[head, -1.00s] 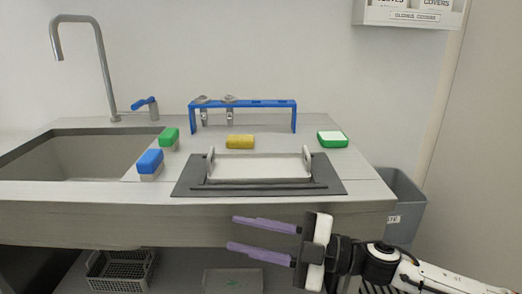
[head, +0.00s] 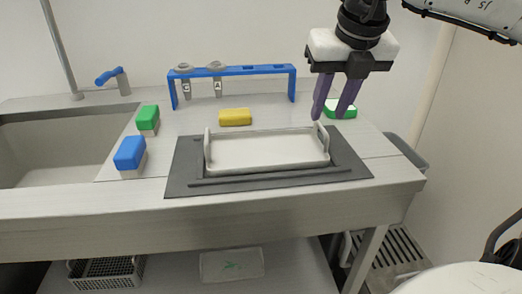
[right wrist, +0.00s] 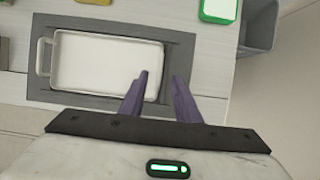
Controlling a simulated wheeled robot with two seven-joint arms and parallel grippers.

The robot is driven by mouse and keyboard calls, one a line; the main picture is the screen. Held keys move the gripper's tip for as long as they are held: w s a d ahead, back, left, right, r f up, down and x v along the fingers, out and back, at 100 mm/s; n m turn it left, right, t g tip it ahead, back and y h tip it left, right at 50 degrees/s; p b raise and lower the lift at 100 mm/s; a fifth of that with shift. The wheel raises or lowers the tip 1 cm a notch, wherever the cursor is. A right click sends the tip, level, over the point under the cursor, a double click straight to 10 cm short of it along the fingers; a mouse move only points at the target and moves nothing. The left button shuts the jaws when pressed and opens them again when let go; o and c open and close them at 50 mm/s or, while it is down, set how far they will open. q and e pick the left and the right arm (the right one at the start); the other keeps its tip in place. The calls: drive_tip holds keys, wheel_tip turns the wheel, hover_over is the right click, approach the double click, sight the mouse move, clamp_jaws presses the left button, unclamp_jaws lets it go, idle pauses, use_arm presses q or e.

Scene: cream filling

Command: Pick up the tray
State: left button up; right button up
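The white tray (head: 265,151) with a raised handle at each end lies on a dark grey mat (head: 186,180) on the counter. It also shows in the right wrist view (right wrist: 105,65), where its right end is partly hidden by my gripper. My right gripper (head: 328,117) points down above the tray's right handle, its two purple fingers parted with nothing between them. In the right wrist view the fingers (right wrist: 162,78) are apart near the tray's right end. I cannot tell whether they touch the handle. My left gripper is not in view.
A green-and-white sponge (head: 341,108) lies behind my right gripper. The sink (head: 60,145) is at left.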

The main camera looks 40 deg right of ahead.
sight(322, 126)
drive_tip(key=x, duration=0.6)
drive_tip(key=shift+w+d+f+b, duration=0.1)
drive_tip(key=shift+w+f+b, duration=0.05)
drive_tip(key=shift+f+b, duration=0.2)
drive_tip(key=shift+c, duration=0.2)
drive_tip(key=shift+r, duration=0.1)
clamp_jaws()
